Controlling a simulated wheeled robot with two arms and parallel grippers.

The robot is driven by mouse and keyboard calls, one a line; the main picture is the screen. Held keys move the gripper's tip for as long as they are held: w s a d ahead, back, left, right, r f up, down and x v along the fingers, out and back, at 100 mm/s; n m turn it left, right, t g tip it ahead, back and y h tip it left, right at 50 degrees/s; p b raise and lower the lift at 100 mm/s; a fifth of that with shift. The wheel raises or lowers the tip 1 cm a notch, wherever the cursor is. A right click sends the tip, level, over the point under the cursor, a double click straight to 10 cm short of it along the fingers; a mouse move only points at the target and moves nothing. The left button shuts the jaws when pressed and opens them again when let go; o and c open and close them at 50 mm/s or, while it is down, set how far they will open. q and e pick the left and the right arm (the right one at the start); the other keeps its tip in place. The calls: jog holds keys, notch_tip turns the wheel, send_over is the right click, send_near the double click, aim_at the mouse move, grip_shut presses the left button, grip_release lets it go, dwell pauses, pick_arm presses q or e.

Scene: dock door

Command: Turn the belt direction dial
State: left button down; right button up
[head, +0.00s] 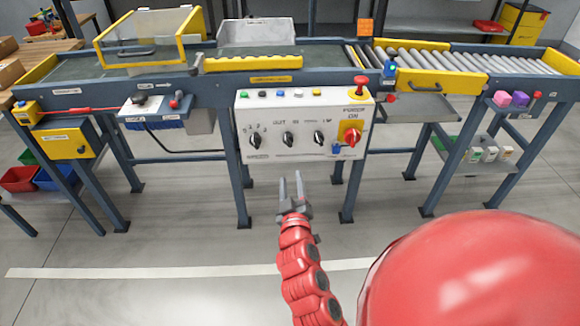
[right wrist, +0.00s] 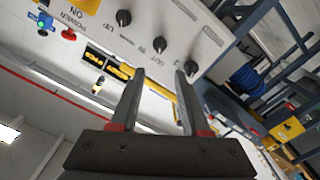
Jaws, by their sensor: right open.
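A white control panel (head: 270,108) hangs on the front of the conveyor and carries three black dials. The middle dial (head: 288,138) has OUT and IN lettered above it, and looks like the belt direction dial; in the right wrist view it shows upside down (right wrist: 160,45). The left dial (head: 255,140) has a numbered scale, and the right dial (head: 319,137) sits beside the red power switch (head: 352,137). My right gripper (head: 291,178) is open and empty, below the middle dial and apart from the panel. My left gripper is out of view.
A row of coloured buttons (head: 281,94) runs along the panel's top, with a red mushroom button (head: 360,83) at its upper right corner. Conveyor legs stand on both sides. A small shelf (head: 150,108) is at left. The floor before the panel is clear.

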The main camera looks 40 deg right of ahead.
jog(key=v, duration=0.2)
jog(key=shift+s+a, duration=0.15)
jog(key=shift+s, duration=0.1)
jog(key=shift+w+a, duration=0.1)
